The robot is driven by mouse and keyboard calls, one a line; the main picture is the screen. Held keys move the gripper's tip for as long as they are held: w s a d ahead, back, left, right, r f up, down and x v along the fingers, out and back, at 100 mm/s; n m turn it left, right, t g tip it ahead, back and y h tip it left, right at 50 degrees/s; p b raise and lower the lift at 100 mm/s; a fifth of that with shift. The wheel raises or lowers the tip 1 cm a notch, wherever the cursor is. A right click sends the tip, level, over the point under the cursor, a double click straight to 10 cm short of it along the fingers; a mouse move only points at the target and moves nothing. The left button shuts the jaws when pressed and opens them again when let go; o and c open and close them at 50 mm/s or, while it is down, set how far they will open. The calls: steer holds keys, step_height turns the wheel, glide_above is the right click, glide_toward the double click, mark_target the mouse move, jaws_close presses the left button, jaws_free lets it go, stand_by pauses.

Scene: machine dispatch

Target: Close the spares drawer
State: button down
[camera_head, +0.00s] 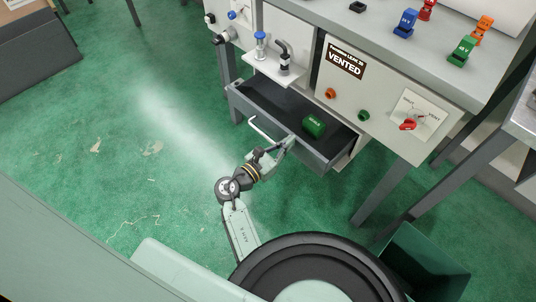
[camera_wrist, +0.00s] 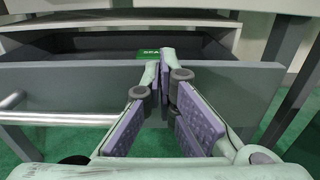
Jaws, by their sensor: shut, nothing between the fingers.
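The spares drawer (camera_head: 335,152) is a grey drawer under the bench, standing open, with a dark inside. A green block with pale lettering (camera_head: 314,126) lies in it. In the wrist view the drawer's front panel (camera_wrist: 60,82) spans the picture, with a silver bar handle (camera_wrist: 60,117) at the left. The handle also shows in the head view (camera_head: 262,131). My gripper (camera_head: 287,143) is at the right part of the drawer front, and in the wrist view (camera_wrist: 165,62) its fingers are together at the tips, in front of the panel. Whether they touch it I cannot tell.
Above the drawer is a panel marked VENTED (camera_head: 346,61) with a red-handled switch (camera_head: 408,125). A small shelf (camera_head: 275,70) holds fittings. Coloured blocks (camera_head: 462,50) stand on the bench top. A green bin (camera_head: 425,262) stands at lower right. Floor left of the drawer is clear.

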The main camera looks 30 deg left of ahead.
glide_above(306, 139)
steer(key=shift+w+p, duration=0.15)
steer(key=shift+p, duration=0.2)
stand_by(0.4)
